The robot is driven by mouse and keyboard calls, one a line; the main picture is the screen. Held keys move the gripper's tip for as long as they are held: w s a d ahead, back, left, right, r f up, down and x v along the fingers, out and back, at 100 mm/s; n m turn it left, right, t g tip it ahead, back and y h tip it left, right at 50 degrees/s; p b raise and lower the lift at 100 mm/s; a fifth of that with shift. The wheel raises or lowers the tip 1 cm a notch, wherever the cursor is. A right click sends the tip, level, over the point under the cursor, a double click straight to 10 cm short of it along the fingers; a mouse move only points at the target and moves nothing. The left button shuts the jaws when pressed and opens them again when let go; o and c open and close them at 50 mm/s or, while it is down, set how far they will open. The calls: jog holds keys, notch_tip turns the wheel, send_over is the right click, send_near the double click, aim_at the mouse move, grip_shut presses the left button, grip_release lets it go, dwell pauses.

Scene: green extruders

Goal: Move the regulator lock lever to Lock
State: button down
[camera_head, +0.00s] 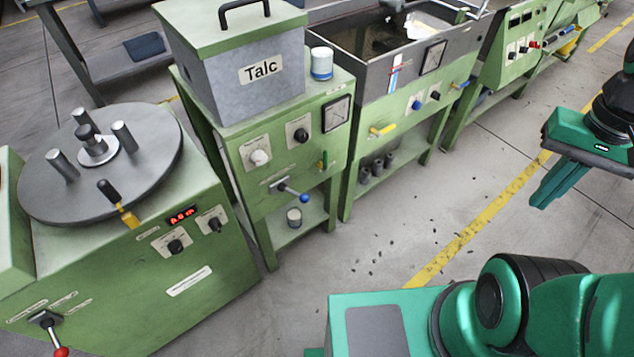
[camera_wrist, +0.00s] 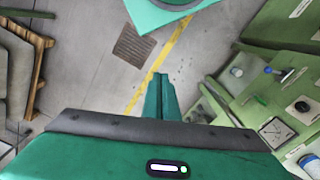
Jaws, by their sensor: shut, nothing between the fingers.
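No label in view can be read as the regulator lock, so I cannot tell which lever it is. In the head view, a blue-knobbed lever (camera_head: 292,190) is on the green Talc cabinet, and it also shows in the wrist view (camera_wrist: 279,71). A small green lever (camera_head: 323,160) is right of it. A yellow lever (camera_head: 383,130) is on the trough unit's front. A red-knobbed lever (camera_head: 52,334) is at the lower left. My gripper (camera_head: 541,199) is shut and empty, over the floor to the right, apart from every lever. Its closed fingers show in the wrist view (camera_wrist: 160,78).
The Talc box (camera_head: 250,85) stands on its cabinet. A grey turntable (camera_head: 60,195) tops the left machine. The trough unit (camera_head: 330,55) and more green machines (camera_head: 512,50) run to the back right. Grey floor with a yellow line (camera_head: 470,235) and scattered dark pellets is open before them.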

jog(key=w+a+f+n, duration=0.3)
jog(key=w, duration=0.4)
jog(key=w+a+f+n+y, duration=0.1)
jog(key=w+a+f+n, duration=0.2)
jog(key=w, duration=0.4)
jog(key=w+a+f+n, duration=0.3)
jog(key=w+n, duration=0.1)
jog(key=w, duration=0.3)
jog(key=w+a+f+n+y, duration=0.2)
jog(key=w+a+f, duration=0.3)
jog(key=a, duration=0.5)
jog(key=w+a+f+n+y, duration=0.3)
jog(key=w+a+f+n, duration=0.1)
jog(key=a+f, duration=0.4)
jog(key=shift+w+a+g+y, duration=0.3)
jog(key=shift+w+a, duration=0.35)
jog(key=shift+a, duration=0.45)
jog(key=shift+f, duration=0.1)
